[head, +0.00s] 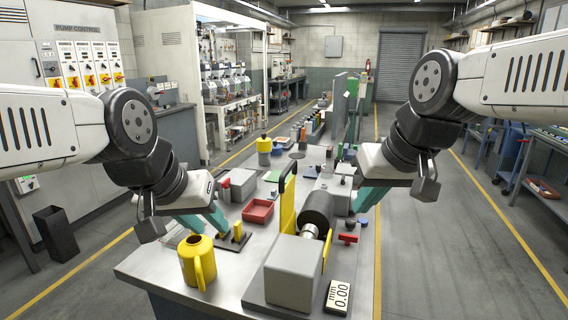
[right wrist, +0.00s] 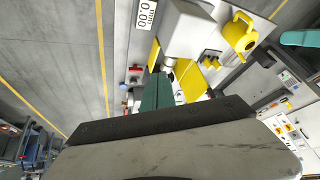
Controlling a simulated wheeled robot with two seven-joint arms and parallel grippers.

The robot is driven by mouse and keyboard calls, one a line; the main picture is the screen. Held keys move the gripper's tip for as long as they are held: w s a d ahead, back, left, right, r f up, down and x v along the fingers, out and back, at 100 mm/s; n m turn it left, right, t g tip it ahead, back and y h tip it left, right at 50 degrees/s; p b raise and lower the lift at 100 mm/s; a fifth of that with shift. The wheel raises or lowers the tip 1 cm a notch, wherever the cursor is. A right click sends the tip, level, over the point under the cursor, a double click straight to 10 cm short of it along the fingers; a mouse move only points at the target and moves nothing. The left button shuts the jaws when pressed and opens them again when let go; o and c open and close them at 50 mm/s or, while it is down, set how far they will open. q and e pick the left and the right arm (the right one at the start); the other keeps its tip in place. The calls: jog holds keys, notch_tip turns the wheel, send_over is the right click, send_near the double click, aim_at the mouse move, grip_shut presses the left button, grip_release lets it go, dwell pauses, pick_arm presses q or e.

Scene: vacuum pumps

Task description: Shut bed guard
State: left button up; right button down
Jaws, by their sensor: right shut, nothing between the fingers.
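The bed guard (head: 288,203) is a yellow panel with a dark handle at its top. It stands upright beside a dark roller (head: 316,207) and a grey block (head: 294,271) on the bench. In the right wrist view a yellow panel (right wrist: 190,80) shows just right of my right fingers. My right gripper (head: 362,208) is shut and empty, right of the roller and apart from the guard in the head view; its teal fingers also show in the right wrist view (right wrist: 157,82). My left gripper (head: 207,228) has its teal fingers spread, low over the bench left of the guard.
A red tray (head: 258,211) lies behind my left gripper. A gauge reading 0.00 (head: 338,297) is at the front right. Small red and dark knobs sit right of the roller. The floor right of the bench is clear.

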jog(key=w+a+r+n+g, duration=0.2)
jog(key=w+a+r+n, duration=0.2)
jog(key=w+r, duration=0.35)
jog(key=w+a+r+n+g+h, duration=0.35)
jog(key=w+a+n, duration=0.45)
jog(key=w+a, duration=0.7)
jog(key=s+d+f, duration=0.2)
jog(key=d+f, duration=0.1)
jog(key=f, duration=0.7)
jog(key=shift+s+d+n+y, duration=0.2)
jog(key=shift+s+n+y, duration=0.1)
jog(key=shift+s+y, duration=0.1)
jog(key=shift+d, duration=0.1)
